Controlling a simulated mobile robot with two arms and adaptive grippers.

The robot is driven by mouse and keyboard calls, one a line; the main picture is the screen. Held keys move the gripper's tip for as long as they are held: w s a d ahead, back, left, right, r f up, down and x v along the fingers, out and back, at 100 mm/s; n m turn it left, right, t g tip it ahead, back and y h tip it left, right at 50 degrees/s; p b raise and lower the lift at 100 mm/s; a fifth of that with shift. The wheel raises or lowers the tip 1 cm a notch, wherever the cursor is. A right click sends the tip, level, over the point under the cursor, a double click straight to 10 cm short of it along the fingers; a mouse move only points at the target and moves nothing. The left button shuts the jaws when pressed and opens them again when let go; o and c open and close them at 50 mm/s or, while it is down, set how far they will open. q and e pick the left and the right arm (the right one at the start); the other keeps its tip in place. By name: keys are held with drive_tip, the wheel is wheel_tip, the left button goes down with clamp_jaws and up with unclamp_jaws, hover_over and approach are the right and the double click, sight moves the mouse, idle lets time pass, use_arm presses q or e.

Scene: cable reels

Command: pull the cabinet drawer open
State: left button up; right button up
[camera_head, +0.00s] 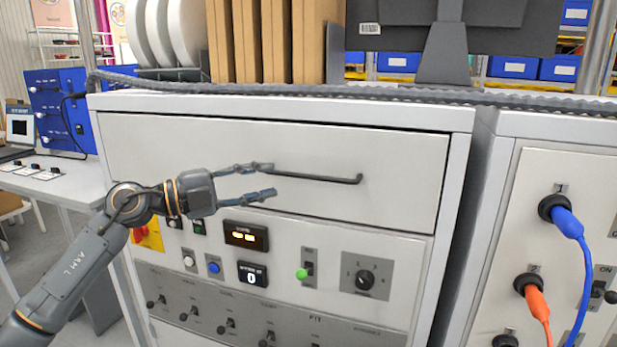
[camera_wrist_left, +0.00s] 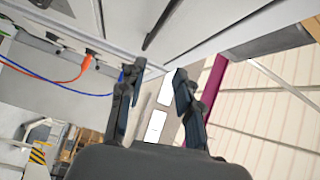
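The cabinet drawer (camera_head: 400,170) is a wide, light grey front panel at the top of the cabinet, and it looks shut. Its dark bar handle (camera_head: 320,179) runs across the middle of the panel. My left gripper (camera_head: 270,181) comes in from the left with its fingers spread, in front of the drawer at the handle's left end. Whether the fingers touch the handle cannot be told. In the left wrist view the two fingers (camera_wrist_left: 157,78) are apart with nothing between them, and the dark handle (camera_wrist_left: 160,24) lies beyond them. My right gripper is not in view.
Below the drawer is a control panel with switches, displays and a green-tipped lever (camera_head: 302,273). A second cabinet (camera_head: 500,220) at the right has blue (camera_head: 570,225) and orange (camera_head: 535,297) cables plugged in. White reels and a monitor stand on top.

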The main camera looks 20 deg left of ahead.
sight(304, 177)
use_arm(q)
drive_tip(key=shift+g+y, duration=0.5)
drive_tip(key=shift+y, duration=0.3)
drive_tip(key=p+x, duration=0.1)
drive_tip(key=x, duration=0.2)
drive_tip(key=w+a+p+x, duration=0.1)
drive_tip(key=p+x, duration=0.1)
drive_tip(key=x, duration=0.2)
drive_tip(key=p+x, duration=0.1)
drive_tip(key=x, duration=0.2)
drive_tip(key=shift+w+a+r+p, duration=0.1)
drive_tip(key=shift+w+p, duration=0.25)
drive_tip(key=shift+w, duration=0.1)
drive_tip(key=shift+w+d, duration=0.25)
drive_tip(key=shift+d, duration=0.05)
clamp_jaws()
